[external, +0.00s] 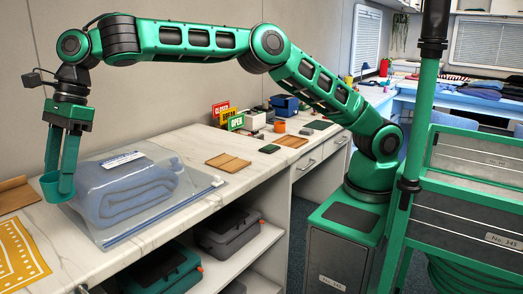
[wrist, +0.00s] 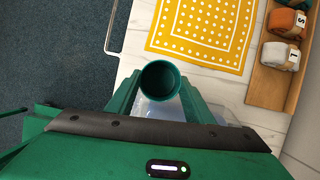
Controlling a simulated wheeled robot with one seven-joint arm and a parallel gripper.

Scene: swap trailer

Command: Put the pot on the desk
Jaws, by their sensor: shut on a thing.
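The pot is a small dark green, round, open-topped cup (wrist: 160,80); it also shows in the external view (external: 52,188) at the far left. My gripper (external: 65,190) points down and is shut on the pot, with a finger on either side of it in the wrist view (wrist: 158,100). The pot looks empty inside and upright. It is over or close to the front edge of the white marble-look desk (external: 150,235), beside a bagged blue towel. I cannot tell whether its base touches the surface.
The clear bag with the folded blue towel (external: 125,190) lies just right of my gripper. A yellow patterned cloth (wrist: 203,30) lies on the desk near the pot. A wooden tray (wrist: 265,90) holds rolled cloths. Signs (external: 228,116) and small items stand farther along the desk.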

